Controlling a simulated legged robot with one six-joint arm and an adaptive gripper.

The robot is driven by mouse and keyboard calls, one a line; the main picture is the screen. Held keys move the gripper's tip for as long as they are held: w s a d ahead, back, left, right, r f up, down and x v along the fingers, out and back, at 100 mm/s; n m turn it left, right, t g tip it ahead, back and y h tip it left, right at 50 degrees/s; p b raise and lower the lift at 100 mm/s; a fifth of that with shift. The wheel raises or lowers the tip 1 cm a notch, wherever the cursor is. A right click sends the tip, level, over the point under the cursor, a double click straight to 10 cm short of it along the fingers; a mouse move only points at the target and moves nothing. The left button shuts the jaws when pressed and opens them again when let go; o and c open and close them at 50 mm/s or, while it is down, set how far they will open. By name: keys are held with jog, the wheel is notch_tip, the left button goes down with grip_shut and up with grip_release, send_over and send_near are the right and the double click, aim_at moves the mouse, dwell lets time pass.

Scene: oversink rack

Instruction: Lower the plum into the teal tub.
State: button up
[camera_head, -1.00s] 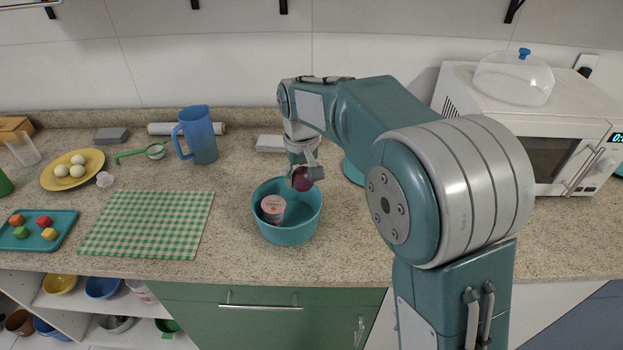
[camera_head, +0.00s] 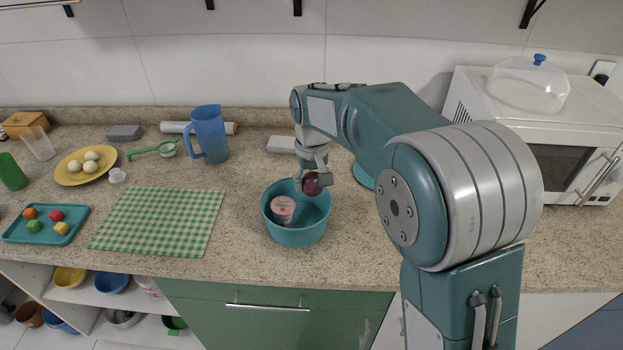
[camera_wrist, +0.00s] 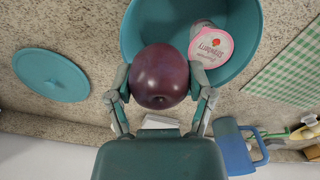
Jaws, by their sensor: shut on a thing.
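The plum (camera_head: 312,184) is dark purple and round, held between the fingers of my gripper (camera_head: 311,180). In the wrist view the plum (camera_wrist: 159,77) sits between both fingertips, which touch its sides. The teal tub (camera_head: 297,236) stands on the counter, and the plum is at its back right part, over or just within the rim; its exact height is hard to tell. In the wrist view the tub (camera_wrist: 135,38) lies behind the plum. A yogurt cup (camera_head: 283,210) with a pink and white lid stands inside the tub at the left.
A blue pitcher (camera_head: 209,134) stands behind and left of the tub. A green checked cloth (camera_head: 160,222) lies to the left. A teal disc (camera_wrist: 50,75) lies beside the tub in the wrist view. A white microwave (camera_head: 545,150) stands at right. Counter in front of the tub is clear.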

jog(key=shift+f, duration=2.9)
jog(key=shift+f, duration=0.55)
jog(key=o, duration=1.1)
